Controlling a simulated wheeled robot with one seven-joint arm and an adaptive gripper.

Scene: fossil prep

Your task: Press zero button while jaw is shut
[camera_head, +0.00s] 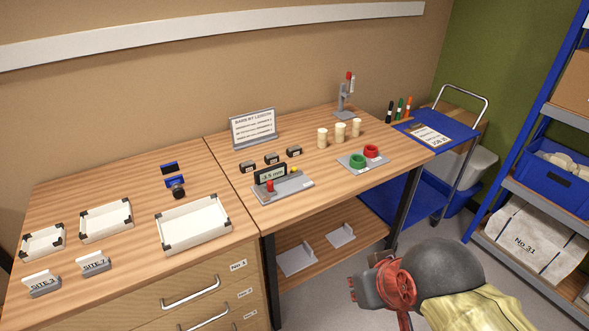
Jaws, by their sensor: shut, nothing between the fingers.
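A grey gauge (286,190) stands on the right-hand worktop. Its dark display (271,174) seems to read 4.5 mm, with the first character unclear. A red button (270,186) rises from the left part of its base. Whether the jaw is shut is too small to tell. My gripper (362,290), in red and dark grey, is at the lower right, in front of the table and well away from the gauge. It is shut and empty; its fingertips are hard to make out.
Several small dark blocks (271,159) sit just behind the gauge, before a sign (254,128). Cream cylinders (340,129) and a tray with green and red rings (349,161) lie to the right. White trays (193,223) fill the left worktop. A blue cart (447,122) stands beyond.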

